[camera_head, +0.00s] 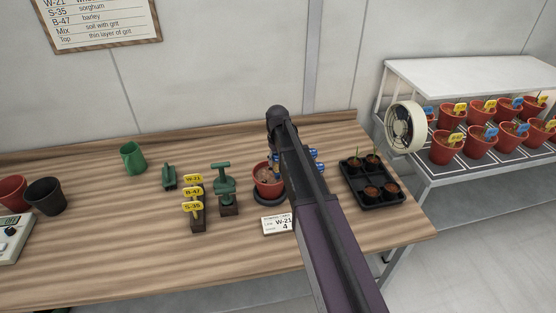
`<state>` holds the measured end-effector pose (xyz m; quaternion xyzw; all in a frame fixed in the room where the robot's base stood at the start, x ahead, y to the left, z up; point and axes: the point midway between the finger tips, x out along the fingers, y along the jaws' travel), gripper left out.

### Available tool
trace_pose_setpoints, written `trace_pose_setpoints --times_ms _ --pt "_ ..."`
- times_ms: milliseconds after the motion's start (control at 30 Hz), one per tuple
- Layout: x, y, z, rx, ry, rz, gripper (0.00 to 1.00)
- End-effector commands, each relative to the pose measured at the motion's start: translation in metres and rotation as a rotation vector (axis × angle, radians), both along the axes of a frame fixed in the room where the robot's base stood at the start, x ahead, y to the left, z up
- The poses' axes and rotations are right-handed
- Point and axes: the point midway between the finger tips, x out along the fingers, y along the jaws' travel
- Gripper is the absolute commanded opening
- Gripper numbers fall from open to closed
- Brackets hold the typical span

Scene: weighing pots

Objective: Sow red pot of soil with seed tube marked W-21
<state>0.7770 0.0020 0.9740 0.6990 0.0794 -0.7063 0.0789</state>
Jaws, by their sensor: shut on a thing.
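A red pot of soil (267,190) stands upright on a dark round base (269,200) near the middle of the bench, with my arm crossing just right of it. A rack (197,222) to its left carries yellow labels; the rear one reads W-21 (193,178), with B-47 and S-35 in front. I cannot make out the tubes themselves. A white card (277,225) reading W-21 and 4 lies in front of the pot.
A green tool on a stand (225,187) is between rack and pot. A green scoop (169,178), green jug (132,157), black pot (46,195) and scale (10,241) are left. Blue labels (318,160) and a black tray (380,203) are right, near a fan (405,128) and shelf.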

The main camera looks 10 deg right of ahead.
Motion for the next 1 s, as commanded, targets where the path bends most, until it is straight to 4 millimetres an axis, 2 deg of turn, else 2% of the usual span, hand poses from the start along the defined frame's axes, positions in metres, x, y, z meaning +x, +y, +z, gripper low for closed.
trace_pose_setpoints --times_ms 1000 --pt "0.000 0.000 -0.011 0.000 0.000 0.000 0.22"
